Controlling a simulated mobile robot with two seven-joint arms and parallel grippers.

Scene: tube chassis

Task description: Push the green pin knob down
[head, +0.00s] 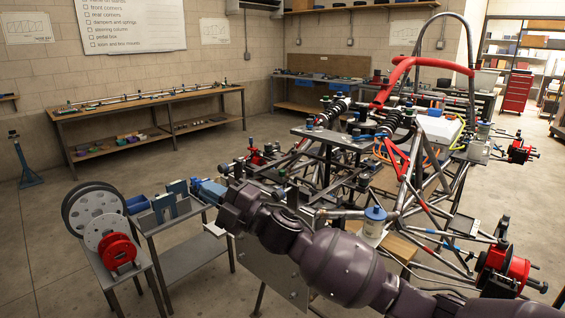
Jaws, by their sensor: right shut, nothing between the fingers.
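I cannot pick out the green pin knob with certainty; it is too small to tell or hidden among the parts of the tube chassis (418,172). My right arm comes in from the lower right and crosses in front of the chassis. My right gripper (214,230) is at its far left end, beside the small grey bench, small and partly hidden by the wrist. It looks shut and empty. My left gripper is not in view.
A grey bench (182,262) with blue blocks stands left of my right gripper. A stand with discs and a red reel (117,250) is further left. A long workbench (150,100) runs along the back wall. The floor between is clear.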

